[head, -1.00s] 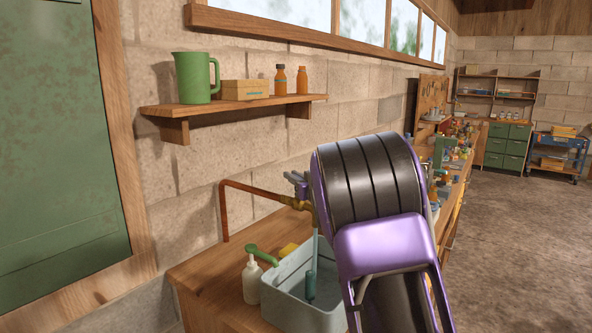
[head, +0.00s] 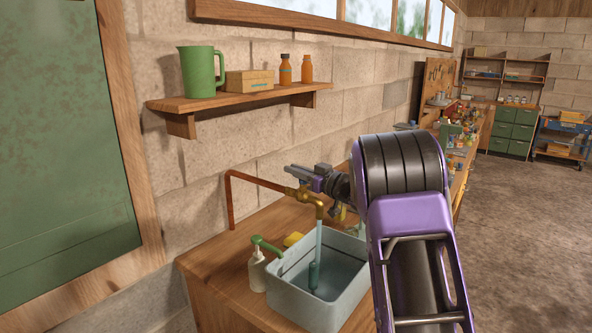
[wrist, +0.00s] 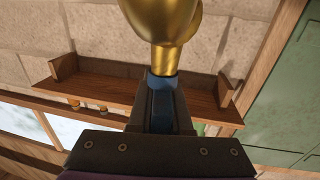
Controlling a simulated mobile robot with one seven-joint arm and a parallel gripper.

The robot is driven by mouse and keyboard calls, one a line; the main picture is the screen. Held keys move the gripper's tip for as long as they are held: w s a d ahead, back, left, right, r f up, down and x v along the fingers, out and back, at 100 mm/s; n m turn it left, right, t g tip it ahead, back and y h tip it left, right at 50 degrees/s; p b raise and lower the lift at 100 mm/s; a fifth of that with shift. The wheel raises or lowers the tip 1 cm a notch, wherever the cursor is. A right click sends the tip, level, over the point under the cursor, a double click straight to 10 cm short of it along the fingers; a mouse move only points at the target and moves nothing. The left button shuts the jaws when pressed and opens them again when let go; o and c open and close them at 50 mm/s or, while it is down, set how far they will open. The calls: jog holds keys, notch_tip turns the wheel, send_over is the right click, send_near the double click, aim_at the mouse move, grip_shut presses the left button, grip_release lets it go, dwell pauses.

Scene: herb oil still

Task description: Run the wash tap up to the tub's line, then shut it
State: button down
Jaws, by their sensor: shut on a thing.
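The brass wash tap (head: 309,198) stands over the counter at the end of a copper pipe. A pale stream of water (head: 318,244) falls from its spout into the grey-blue tub (head: 290,293). Water seems to cover the tub's floor; I cannot make out the line or the exact level. My gripper (head: 296,172) is at the top of the tap in the head view. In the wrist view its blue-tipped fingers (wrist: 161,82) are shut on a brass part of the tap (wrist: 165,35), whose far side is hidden.
A pump bottle (head: 257,272) and a yellow block (head: 293,239) are beside the tub. A wall shelf (head: 240,98) with a green jug (head: 201,71), a box and two bottles is above. My arm hides the counter behind. The floor at right is clear.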

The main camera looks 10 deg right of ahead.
jog(key=c, duration=0.8)
grip_release()
jog(key=shift+c, duration=0.2)
jog(key=b+v, duration=0.1)
jog(key=v, duration=1.6)
jog(key=shift+s+d, duration=0.1)
dwell(4.7)
